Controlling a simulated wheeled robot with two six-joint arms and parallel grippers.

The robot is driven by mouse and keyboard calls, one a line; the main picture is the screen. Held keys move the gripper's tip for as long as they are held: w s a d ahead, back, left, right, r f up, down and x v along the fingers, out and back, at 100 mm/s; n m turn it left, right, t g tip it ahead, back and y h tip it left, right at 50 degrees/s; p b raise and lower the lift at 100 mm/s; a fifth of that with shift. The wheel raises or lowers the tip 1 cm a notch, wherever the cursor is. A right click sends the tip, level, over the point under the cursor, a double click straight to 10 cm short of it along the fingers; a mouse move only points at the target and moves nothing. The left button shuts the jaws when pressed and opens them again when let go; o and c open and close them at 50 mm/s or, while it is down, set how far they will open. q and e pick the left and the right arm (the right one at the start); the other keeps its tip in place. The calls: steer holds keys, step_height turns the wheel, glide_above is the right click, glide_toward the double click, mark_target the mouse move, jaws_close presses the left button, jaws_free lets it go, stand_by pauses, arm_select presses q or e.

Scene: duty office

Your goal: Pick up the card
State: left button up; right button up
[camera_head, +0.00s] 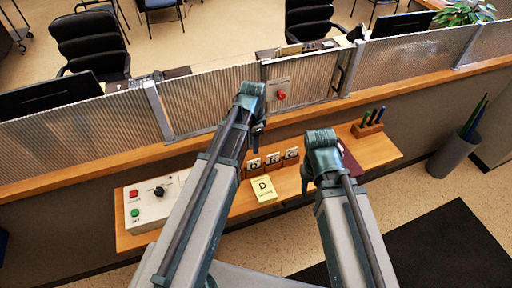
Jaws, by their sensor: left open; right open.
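A yellow card (263,189) marked with a dark letter D lies on the wooden counter shelf (222,214), near its front edge. My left gripper (258,132) is above and behind the card, near the ribbed partition, open and apart from the card. My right gripper (305,182) is to the right of the card, open and apart from it. My arms hide parts of the shelf, and the fingertips are small and partly hidden.
A control box (152,203) with red and green buttons and a knob stands at the shelf's left end. Small lettered blocks (272,159) stand behind the card. A pen holder (367,128) is at the right end. A ribbed glass partition (205,98) rises behind.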

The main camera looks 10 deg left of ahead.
mark_target(253, 161)
arm_select(q)
step_height(253, 161, down, 7)
steer(key=w+b, duration=0.1)
steer(key=b, duration=0.7)
steer(key=shift+w+a+f, duration=0.15)
steer(key=shift+w+a, duration=0.05)
steer(key=shift+a, duration=0.15)
arm_select(e)
step_height(253, 161, down, 7)
steer(key=shift+w+f, duration=0.15)
steer(key=shift+w, duration=0.2)
arm_select(q)
steer(key=f+b, duration=0.5)
steer(key=shift+s+d+f, duration=0.1)
steer(key=shift+d+f, duration=0.05)
steer(key=shift+d, duration=0.1)
arm_select(e)
step_height(253, 161, down, 5)
steer(key=shift+f, duration=0.1)
arm_select(q)
jaws_close()
